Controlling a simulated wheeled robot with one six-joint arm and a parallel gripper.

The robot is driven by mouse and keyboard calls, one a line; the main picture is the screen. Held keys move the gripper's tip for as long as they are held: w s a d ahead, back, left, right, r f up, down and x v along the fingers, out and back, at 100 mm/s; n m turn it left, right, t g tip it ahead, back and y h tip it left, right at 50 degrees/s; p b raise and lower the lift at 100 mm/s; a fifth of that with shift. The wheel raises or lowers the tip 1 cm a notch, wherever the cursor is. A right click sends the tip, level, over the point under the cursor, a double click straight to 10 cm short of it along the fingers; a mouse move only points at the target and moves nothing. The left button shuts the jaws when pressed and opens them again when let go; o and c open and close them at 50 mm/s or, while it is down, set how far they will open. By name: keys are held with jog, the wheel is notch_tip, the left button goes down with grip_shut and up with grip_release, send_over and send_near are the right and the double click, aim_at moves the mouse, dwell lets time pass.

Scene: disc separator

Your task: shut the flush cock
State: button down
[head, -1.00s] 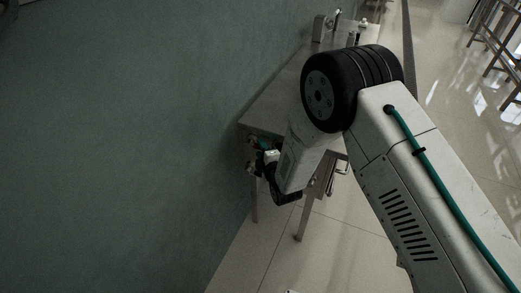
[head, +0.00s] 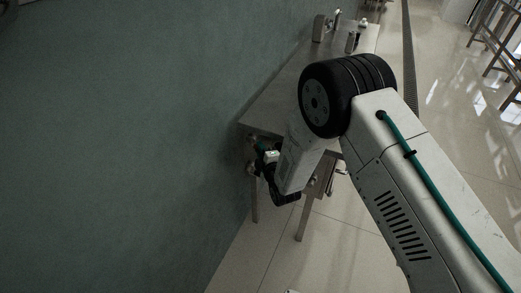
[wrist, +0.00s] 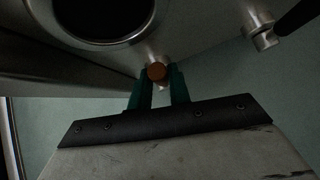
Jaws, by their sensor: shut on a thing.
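In the wrist view, my gripper (wrist: 158,90) has its two green fingers shut on a small metal fitting with a round orange-brown end, which I take to be the flush cock (wrist: 156,71). The fitting juts out under grey metalwork, and the fingers stand on either side of it. In the head view, my gripper (head: 261,149) is small and dark at the near end of the steel table. My own wrist hides most of the fittings there, and I cannot tell the cock's angle.
A second metal fitting (wrist: 262,38) with a dark bar sits to the right in the wrist view. A large dark round opening (wrist: 103,12) is at upper left. The steel table (head: 282,100) stands close to the green wall (head: 120,140). Small items stand at its far end.

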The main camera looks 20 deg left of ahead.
jog(key=shift+w+a+f+m+t+h, duration=0.1)
jog(key=shift+a+f+m+t+h, duration=1.05)
jog(key=shift+m+t, duration=1.9)
jog(key=shift+a+f+m+t+h, duration=0.65)
jog(key=shift+m+t+h, duration=0.9)
jog(key=shift+m, duration=2.95)
jog(key=shift+w+a+f+m+t+h, duration=0.1)
jog(key=shift+a+f+m+t+h, duration=1)
jog(key=shift+m+t, duration=2)
jog(key=shift+d+r+m+g+h, duration=0.25)
jog(key=shift+m+g+h, duration=0.15)
jog(key=shift+m+g, duration=0.4)
jog(key=c, duration=1.3)
grip_release()
jog(key=shift+s+f, duration=0.1)
jog(key=v, duration=0.7)
jog(key=shift+f, duration=0.3)
jog(key=shift+s, duration=0.2)
